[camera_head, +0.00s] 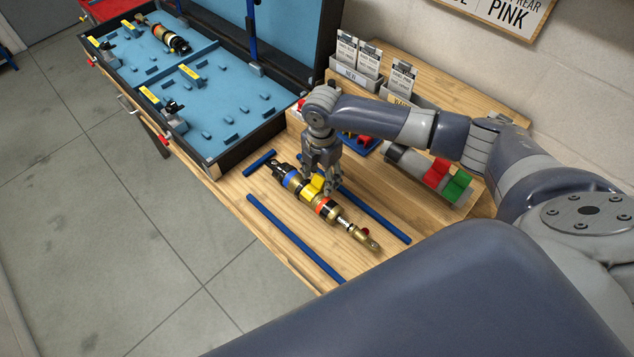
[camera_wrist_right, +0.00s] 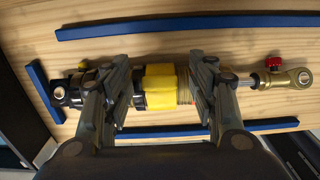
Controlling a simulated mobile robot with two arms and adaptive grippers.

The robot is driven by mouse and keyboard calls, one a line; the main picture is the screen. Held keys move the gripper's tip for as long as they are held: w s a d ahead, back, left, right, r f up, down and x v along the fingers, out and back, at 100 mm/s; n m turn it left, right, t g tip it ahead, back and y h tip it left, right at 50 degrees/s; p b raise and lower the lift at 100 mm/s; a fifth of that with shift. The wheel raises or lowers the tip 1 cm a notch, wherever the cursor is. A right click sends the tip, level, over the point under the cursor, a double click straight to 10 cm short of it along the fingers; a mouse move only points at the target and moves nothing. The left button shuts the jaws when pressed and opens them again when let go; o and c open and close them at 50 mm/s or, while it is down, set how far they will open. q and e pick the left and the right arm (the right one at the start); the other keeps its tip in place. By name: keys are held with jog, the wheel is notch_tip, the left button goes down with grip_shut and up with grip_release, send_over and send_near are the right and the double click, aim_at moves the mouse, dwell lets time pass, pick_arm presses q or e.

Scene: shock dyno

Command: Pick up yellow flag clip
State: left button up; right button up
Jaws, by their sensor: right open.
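The yellow flag clip (camera_head: 314,186) sits on the body of a shock absorber (camera_head: 299,188) that lies on the wooden bench. In the right wrist view the yellow clip (camera_wrist_right: 160,86) is between the two fingers of my right gripper (camera_wrist_right: 163,98), with a gap on both sides. My right gripper (camera_head: 322,184) is open and just over the shock, pointing down at the clip. Whether the fingers touch the shock I cannot tell. The shock's rod end with a red knob (camera_wrist_right: 273,62) points right. My left gripper does not show.
Blue rails (camera_head: 293,238) lie on the bench around the shock. A blue foam-lined case (camera_head: 240,100) holding another shock is at the upper left. Card holders (camera_head: 352,74) stand behind. Red and green clips (camera_head: 456,186) sit on a grey holder to the right.

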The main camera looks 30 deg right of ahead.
jog(key=shift+c, duration=1.1)
jog(key=shift+r, duration=0.1)
jog(key=c, duration=0.7)
jog(key=shift+r, duration=0.3)
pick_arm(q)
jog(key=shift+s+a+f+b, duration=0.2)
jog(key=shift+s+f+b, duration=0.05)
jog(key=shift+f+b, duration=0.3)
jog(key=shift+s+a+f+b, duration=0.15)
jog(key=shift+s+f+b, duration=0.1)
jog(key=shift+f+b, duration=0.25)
pick_arm(e)
notch_tip(320, 180, up, 9)
jog(key=shift+r, duration=0.2)
pick_arm(q)
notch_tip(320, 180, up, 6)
jog(key=p, duration=0.6)
pick_arm(e)
notch_tip(320, 180, up, 5)
send_over(321, 176)
